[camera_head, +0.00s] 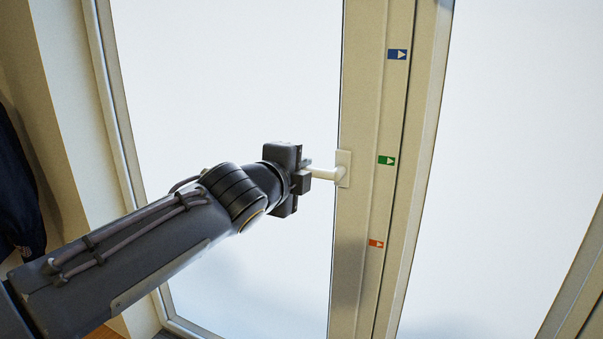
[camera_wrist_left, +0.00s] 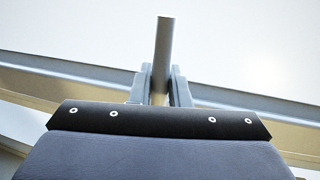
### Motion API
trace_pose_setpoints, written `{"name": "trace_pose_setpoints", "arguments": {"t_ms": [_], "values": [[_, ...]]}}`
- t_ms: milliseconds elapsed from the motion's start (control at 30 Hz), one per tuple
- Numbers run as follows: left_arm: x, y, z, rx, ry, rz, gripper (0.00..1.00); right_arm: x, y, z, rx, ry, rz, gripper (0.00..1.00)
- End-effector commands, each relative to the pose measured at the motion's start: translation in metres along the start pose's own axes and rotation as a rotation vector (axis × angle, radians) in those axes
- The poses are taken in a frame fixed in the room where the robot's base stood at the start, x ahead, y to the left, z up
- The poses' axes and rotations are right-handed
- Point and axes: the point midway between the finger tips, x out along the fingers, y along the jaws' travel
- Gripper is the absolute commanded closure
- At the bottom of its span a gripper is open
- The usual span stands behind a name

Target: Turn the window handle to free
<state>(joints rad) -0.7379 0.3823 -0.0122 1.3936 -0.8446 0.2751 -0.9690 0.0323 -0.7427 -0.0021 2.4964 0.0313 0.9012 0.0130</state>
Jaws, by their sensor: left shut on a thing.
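The white window handle (camera_head: 325,175) sits on a pale plate on the window frame (camera_head: 358,215) and points left, roughly level, in the head view. My left gripper (camera_head: 308,171) is shut on the handle's lever, near its outer end. In the left wrist view the handle (camera_wrist_left: 164,50) runs up between the two fingers (camera_wrist_left: 160,85), which press on it from both sides. The part of the lever inside the gripper is hidden in the head view. My right gripper is not in view.
Blue (camera_head: 397,55), green (camera_head: 386,160) and orange (camera_head: 376,244) arrow markers run down the frame, right of the handle. The green one is about level with the handle. Bright window panes (camera_head: 230,80) lie on both sides. Dark clothing (camera_head: 18,185) hangs at the far left.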

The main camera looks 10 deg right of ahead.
Motion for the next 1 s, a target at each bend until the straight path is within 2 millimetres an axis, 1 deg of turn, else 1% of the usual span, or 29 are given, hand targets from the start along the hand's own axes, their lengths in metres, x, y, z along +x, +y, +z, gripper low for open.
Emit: {"name": "trace_pose_setpoints", "arguments": {"t_ms": [500,533,600,667,900,1000], "values": [[-0.0005,-0.0021,-0.0006,0.021,-0.002,-0.002,1.0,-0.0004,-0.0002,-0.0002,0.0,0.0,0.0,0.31],[-0.0005,-0.0022,-0.0006,0.021,-0.002,-0.002,0.81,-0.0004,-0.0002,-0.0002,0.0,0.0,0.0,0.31],[-0.0005,-0.0021,-0.0006,0.02,-0.002,-0.002,0.72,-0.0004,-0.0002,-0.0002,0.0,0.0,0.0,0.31],[-0.0005,-0.002,-0.0006,0.02,-0.002,-0.002,0.66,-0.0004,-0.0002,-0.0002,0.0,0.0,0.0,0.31],[-0.0006,-0.0014,-0.0005,0.018,-0.002,-0.001,0.66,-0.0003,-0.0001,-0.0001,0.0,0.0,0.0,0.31],[-0.0057,-0.0014,-0.0004,0.018,-0.002,-0.002,0.66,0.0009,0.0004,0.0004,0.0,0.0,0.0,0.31]]}}
